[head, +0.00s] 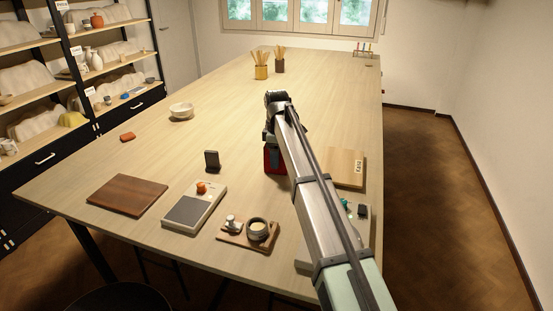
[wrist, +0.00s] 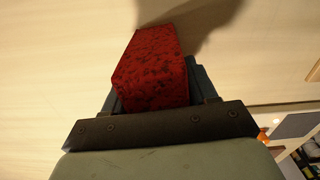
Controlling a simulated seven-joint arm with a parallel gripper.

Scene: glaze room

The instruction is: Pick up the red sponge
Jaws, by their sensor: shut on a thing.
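The red sponge (wrist: 152,68), a speckled red block with dark spots, is between the fingers of my gripper (wrist: 155,90) in the wrist view. My gripper is shut on it. In the head view the sponge (head: 272,160) shows as a dark red patch below my gripper (head: 271,143), partly hidden by my arm. A shadow lies on the table beyond the sponge in the wrist view. I cannot tell whether the sponge touches the table.
On the table (head: 225,105) stand a dark small block (head: 212,160), a scale (head: 187,212) with an orange item, a brown board (head: 127,195), a wooden holder (head: 235,240) and a light board (head: 343,168) right of my arm. A bowl (head: 181,111) is farther back.

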